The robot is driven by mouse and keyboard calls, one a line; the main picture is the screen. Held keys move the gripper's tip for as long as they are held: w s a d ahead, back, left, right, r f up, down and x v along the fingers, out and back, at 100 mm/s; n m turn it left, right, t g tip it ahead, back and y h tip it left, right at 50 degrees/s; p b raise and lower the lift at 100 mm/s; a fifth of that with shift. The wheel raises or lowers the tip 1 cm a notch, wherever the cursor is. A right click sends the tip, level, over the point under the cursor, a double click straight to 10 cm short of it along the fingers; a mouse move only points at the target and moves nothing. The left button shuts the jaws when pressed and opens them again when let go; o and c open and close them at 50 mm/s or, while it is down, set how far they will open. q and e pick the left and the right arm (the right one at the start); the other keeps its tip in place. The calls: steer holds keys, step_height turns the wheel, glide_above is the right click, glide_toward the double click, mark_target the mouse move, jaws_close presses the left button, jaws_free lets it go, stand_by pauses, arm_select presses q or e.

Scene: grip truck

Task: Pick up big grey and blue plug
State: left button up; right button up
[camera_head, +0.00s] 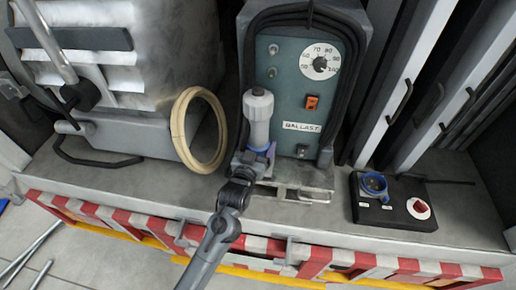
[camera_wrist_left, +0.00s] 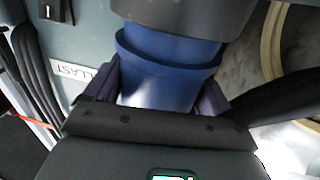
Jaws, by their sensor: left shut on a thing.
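The big grey and blue plug (camera_head: 258,118) stands upright in front of the ballast box, its grey body up and its blue end low. My left gripper (camera_head: 257,158) is shut around the blue lower part. In the left wrist view the plug's blue collar (camera_wrist_left: 168,62) sits between the two fingers of my left gripper (camera_wrist_left: 165,98). Whether the plug's base touches the surface below is hidden by the gripper. My right gripper is in neither view.
The ballast box (camera_head: 305,85) with dial and orange switch stands right behind the plug. A cream cable coil (camera_head: 198,130) leans at left. A black socket box (camera_head: 405,213) lies at right on the grey ledge. A red-and-white striped edge (camera_head: 300,250) runs along the front.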

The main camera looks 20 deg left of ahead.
arm_select(q)
steer(key=shift+r, duration=0.9)
steer(key=shift+s+r, duration=0.2)
steer(key=shift+s, duration=0.05)
steer(key=s+r+p, duration=0.1)
steer(key=s, duration=1.6)
steer(key=shift+s+d, duration=0.25)
steer(key=shift+d, duration=0.05)
